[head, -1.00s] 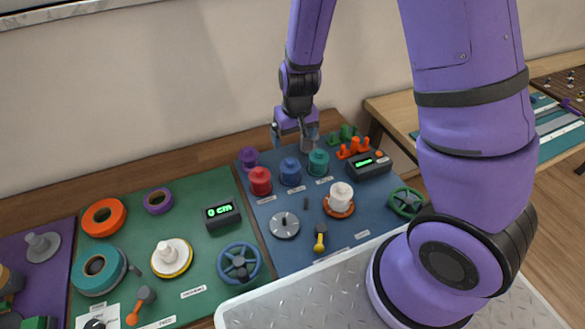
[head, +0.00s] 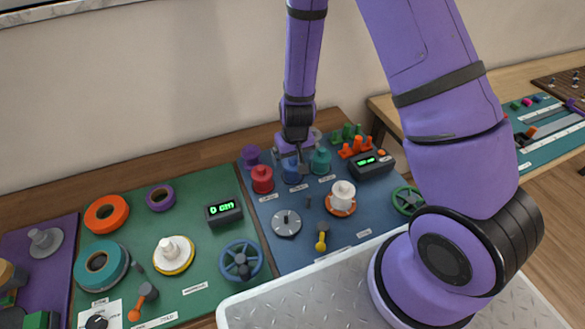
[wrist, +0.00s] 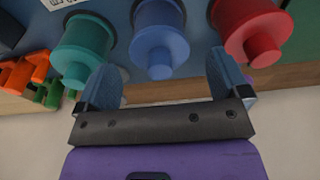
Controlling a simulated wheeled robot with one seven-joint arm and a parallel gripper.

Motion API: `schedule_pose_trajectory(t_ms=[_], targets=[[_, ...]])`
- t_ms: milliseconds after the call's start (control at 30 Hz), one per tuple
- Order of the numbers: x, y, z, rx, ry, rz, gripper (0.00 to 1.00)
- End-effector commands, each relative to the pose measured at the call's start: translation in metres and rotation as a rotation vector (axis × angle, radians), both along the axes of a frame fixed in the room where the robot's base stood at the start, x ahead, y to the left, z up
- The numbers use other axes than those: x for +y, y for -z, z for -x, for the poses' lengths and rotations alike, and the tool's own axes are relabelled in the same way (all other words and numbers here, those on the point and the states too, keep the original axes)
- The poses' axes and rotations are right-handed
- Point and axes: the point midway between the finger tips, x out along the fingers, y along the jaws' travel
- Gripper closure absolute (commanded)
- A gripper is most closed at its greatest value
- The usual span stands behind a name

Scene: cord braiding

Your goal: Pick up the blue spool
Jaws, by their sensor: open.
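The blue spool (head: 291,172) stands on the blue mat between the red spool (head: 262,180) and the teal spool (head: 320,161). In the wrist view the blue spool (wrist: 160,45) is centred ahead of my gripper (wrist: 165,88), with the teal spool (wrist: 85,42) to its left and the red spool (wrist: 250,28) to its right. My gripper is open, with one blue-padded finger on each side of the gap. The jaws look empty, and the blue spool appears just beyond the fingertips. In the head view my gripper (head: 295,160) partly covers the blue spool's top.
A purple spool (head: 250,154) stands behind the red one. Orange pegs (head: 357,147) and a black display box (head: 371,163) are to the right. A white spool on an orange base (head: 341,196) and a grey dial (head: 286,223) stand in front. A wall rises behind.

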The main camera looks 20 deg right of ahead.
Motion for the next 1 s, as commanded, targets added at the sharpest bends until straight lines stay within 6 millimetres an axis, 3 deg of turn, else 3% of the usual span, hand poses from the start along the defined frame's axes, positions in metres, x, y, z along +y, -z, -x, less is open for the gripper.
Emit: schedule_pose_trajectory(t_ms=[133,400,467,633,1000], targets=[[0.0002,0.0115,-0.0018,0.001,0.0,-0.001,0.06],[0.0001,0.0136,-0.0023,-0.001,0.0,0.0,0.06],[0.0001,0.0135,-0.0022,-0.001,0.0,0.0,0.15],[0.0001,0.0134,-0.0022,-0.001,0.0,0.0,0.54],[0.0001,0.0128,-0.0023,-0.001,0.0,0.0,0.56]])
